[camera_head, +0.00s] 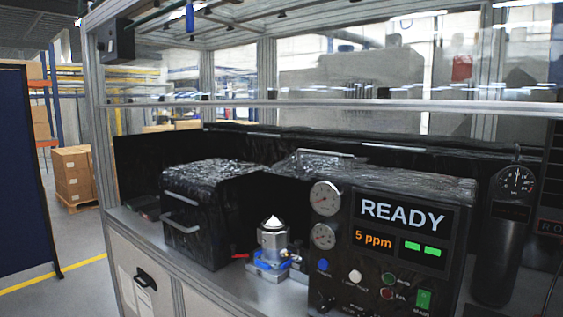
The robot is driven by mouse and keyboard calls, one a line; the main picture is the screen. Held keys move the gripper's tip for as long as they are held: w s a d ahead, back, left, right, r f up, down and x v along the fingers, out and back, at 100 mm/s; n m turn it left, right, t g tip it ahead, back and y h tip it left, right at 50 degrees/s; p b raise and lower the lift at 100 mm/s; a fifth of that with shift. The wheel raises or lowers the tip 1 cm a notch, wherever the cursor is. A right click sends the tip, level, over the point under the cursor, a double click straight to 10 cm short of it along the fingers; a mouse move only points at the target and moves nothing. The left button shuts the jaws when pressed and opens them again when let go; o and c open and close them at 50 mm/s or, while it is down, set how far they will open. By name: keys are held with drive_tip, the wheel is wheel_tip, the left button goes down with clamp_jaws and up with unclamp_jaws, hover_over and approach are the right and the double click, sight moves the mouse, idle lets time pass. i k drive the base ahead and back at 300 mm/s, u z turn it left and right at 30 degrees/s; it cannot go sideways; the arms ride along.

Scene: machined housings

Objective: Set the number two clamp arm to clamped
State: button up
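A small fixture (268,268) with a blue base stands on the grey bench between two black boxes. A silver cylindrical housing (272,236) with a pointed bright top sits upright on it. My gripper is not in view.
A black box with handles (190,212) stands close left of the fixture. A black panel unit (395,245) with gauges, buttons and a "READY" display stands close right. A dark cylinder with a dial (497,240) is farther right. A frame rail (330,105) crosses above.

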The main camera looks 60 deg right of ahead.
sight(246, 256)
drive_tip(key=i, duration=0.5)
drive_tip(key=z, duration=2.2)
drive_tip(key=i, duration=0.5)
drive_tip(key=z, duration=0.75)
drive_tip(key=k, duration=1.35)
drive_tip(key=u, duration=0.1)
drive_tip(key=i, duration=0.55)
drive_tip(key=u, duration=0.65)
